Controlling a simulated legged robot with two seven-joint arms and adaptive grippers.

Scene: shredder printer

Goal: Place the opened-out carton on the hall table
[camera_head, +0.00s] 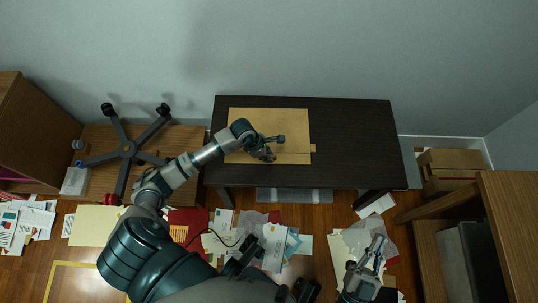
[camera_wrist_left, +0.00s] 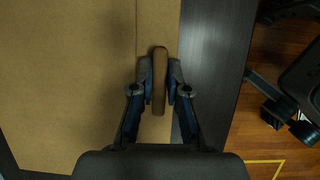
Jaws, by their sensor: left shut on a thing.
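The opened-out carton (camera_head: 250,117) is a flat tan sheet on the dark hall table (camera_head: 355,130), left of the table's middle. A small tab sticks out at its right edge. My left gripper (camera_head: 269,153) is over the carton's front part. In the left wrist view its fingers (camera_wrist_left: 160,82) are shut on a narrow brown upright piece at the carton's edge, which looks like a flap of it. The carton (camera_wrist_left: 70,70) fills the left of that view, with the dark tabletop (camera_wrist_left: 212,70) beside it. My right gripper (camera_head: 372,250) is low at right, away from the table; its jaw opening is unclear.
An upturned chair base (camera_head: 128,150) is on a wooden surface left of the table. Papers (camera_head: 275,245) and folders litter the floor in front. Brown boxes (camera_head: 450,160) and a wooden shelf unit (camera_head: 510,215) stand at right. The table's right half is bare.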

